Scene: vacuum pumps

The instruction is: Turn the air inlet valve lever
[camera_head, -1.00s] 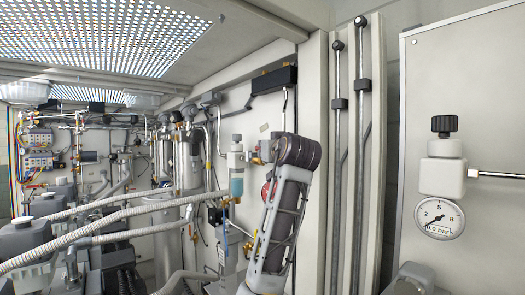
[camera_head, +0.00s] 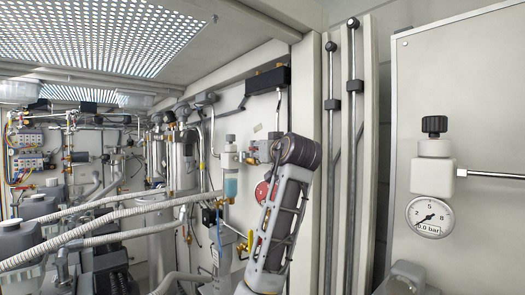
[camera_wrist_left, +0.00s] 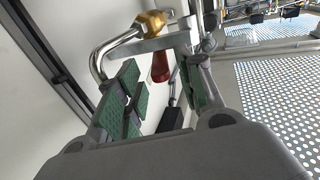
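A dark red handle (camera_wrist_left: 160,68), which looks like the valve lever, shows between the fingers of my left gripper (camera_wrist_left: 163,82) in the left wrist view. The fingers, with green pads, stand apart on either side of it; I cannot tell whether they touch it. A brass fitting (camera_wrist_left: 152,22) on a bent metal pipe sits close beyond. In the head view my left arm rises from the bottom, and its gripper is mostly hidden beside the brass valve parts on the wall. A red round part (camera_head: 262,190) shows just left of the arm. My right gripper is not in view.
A filter unit with a blue bowl (camera_head: 231,186) stands left of the arm. A yellow lever (camera_head: 250,240) is below it. Ribbed hoses (camera_head: 100,232) and pumps fill the left. A pressure gauge (camera_head: 430,217) is on the right panel, and vertical rods (camera_head: 352,120) stand between.

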